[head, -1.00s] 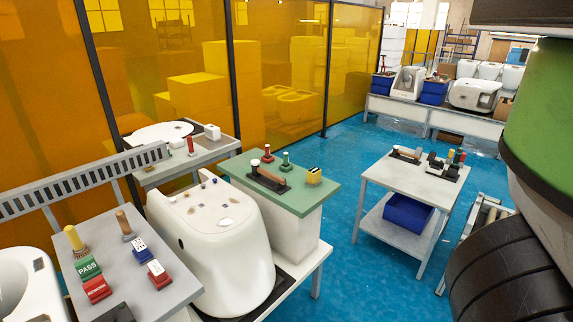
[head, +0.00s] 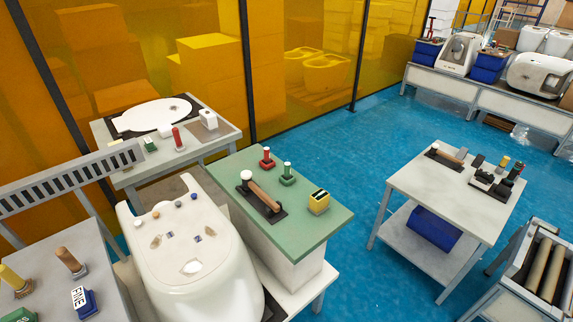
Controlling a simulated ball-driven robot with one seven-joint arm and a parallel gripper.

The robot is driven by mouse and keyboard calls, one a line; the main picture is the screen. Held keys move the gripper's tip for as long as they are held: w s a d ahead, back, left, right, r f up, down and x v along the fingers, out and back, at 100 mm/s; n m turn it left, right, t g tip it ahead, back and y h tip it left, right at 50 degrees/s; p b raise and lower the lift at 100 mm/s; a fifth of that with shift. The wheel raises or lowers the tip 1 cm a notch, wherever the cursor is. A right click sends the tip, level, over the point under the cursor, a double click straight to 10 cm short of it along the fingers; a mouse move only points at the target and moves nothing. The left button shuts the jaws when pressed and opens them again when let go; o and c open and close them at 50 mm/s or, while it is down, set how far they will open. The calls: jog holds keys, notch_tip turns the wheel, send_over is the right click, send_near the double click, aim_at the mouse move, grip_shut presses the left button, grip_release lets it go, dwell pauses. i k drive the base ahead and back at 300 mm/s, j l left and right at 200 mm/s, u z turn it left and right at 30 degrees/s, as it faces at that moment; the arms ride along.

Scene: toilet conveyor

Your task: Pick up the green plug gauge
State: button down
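The green plug gauge (head: 287,174) stands upright on the green-topped table (head: 318,228) in the middle of the head view. It has a green base and a pale tip. A similar red gauge (head: 267,158) stands just behind it to the left. My gripper is not in view.
A white toilet body (head: 190,250) stands directly left of the green-topped table. A grey cart (head: 410,182) with tools and a blue bin (head: 434,229) is to the right. Blue floor (head: 345,150) is open between them. Orange panels (head: 300,70) close off the back.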

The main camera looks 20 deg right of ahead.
aim_at(288, 177)
jog(key=z, duration=0.15)
jog(key=i+j+u, duration=0.35)
jog(key=i, duration=0.4)
jog(key=i+l+u, duration=0.1)
jog(key=i+u, duration=0.25)
jog(key=i, duration=0.45)
